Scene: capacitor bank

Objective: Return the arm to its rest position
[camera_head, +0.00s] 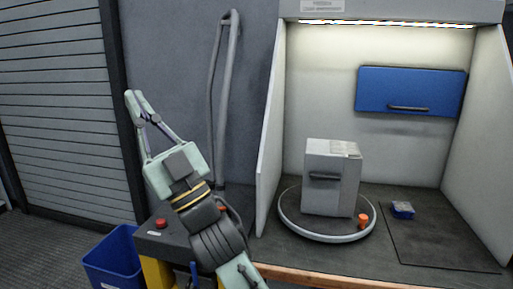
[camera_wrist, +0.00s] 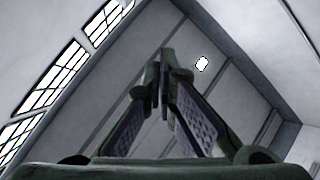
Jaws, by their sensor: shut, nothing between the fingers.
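My gripper (camera_head: 133,98) is raised at the left of the head view, with its fingers pointing up and slightly left. The fingertips meet, and nothing is between them. My gripper stands left of the lit booth, in front of the grey wall and apart from everything around it. In the wrist view the closed fingertips (camera_wrist: 164,55) point toward the ceiling, with windows at the left.
The booth at the right holds a grey box (camera_head: 330,190) on a round turntable (camera_head: 310,232), an orange knob (camera_head: 362,220), a small blue item (camera_head: 402,209) and a blue cabinet (camera_head: 410,90). A blue bin (camera_head: 112,258) stands lower left. A grey hose (camera_head: 222,110) hangs near my arm.

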